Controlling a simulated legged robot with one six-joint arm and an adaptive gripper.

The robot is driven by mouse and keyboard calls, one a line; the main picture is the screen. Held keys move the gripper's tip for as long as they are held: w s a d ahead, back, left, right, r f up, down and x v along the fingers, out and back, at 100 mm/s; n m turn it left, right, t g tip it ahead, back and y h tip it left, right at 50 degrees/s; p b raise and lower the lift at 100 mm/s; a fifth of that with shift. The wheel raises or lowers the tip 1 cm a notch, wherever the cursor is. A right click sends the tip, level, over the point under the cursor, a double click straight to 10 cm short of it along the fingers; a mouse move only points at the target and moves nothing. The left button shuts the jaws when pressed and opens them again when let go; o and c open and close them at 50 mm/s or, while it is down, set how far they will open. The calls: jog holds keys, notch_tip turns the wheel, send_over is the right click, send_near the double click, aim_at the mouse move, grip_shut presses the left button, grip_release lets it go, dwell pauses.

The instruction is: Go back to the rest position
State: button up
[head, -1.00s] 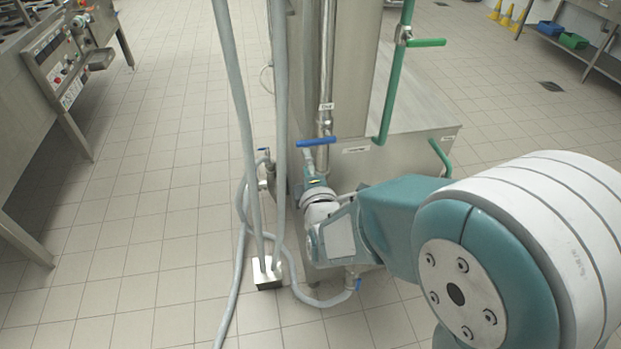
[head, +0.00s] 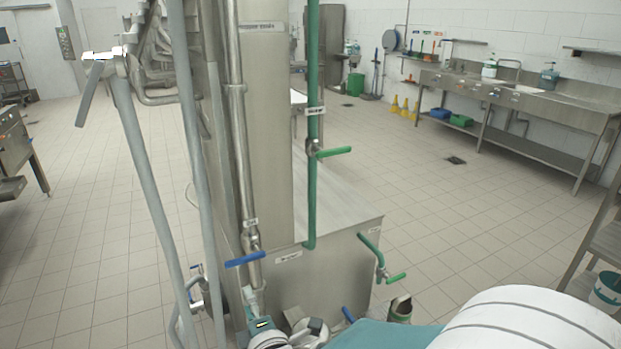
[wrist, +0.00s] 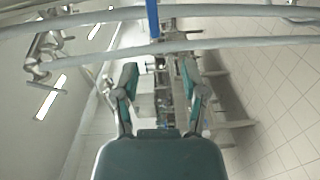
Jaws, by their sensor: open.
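My gripper (wrist: 161,85) is open and empty in the wrist view. Its two teal-and-grey fingers stand apart, with nothing held between them. In the head view my white-and-teal arm fills the bottom right. A blue valve handle (head: 245,259) on the machine's pipe is just above the arm's end. A blue strip (wrist: 153,20) shows beyond the fingers in the wrist view.
Grey hoses (head: 148,170) hang at the machine's left and cross the wrist view (wrist: 160,52). A green pipe (head: 313,190) with green handles (head: 334,152) stands at the right. A steel sink bench (head: 560,100) is far right. The tiled floor (head: 90,220) is open at left.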

jog(key=d+r+m+g+h, duration=0.25)
jog(key=d+m, duration=0.35)
jog(key=d, duration=0.3)
jog(key=d+r+m+g+h, duration=0.2)
jog(key=d+m+h, duration=0.1)
jog(key=d+m, duration=0.4)
jog(key=s+d+r+m+g+h, duration=0.1)
jog(key=s+d+m+g+h, duration=0.2)
jog(key=s+d+m, duration=0.7)
jog(key=s+d+g, duration=0.2)
jog(key=s+d, duration=0.2)
jog(key=shift+s+d+r+m, duration=0.2)
jog(key=shift+s+d+m, duration=0.2)
jog(key=shift+a+h, duration=0.1)
jog(key=shift+h, duration=0.15)
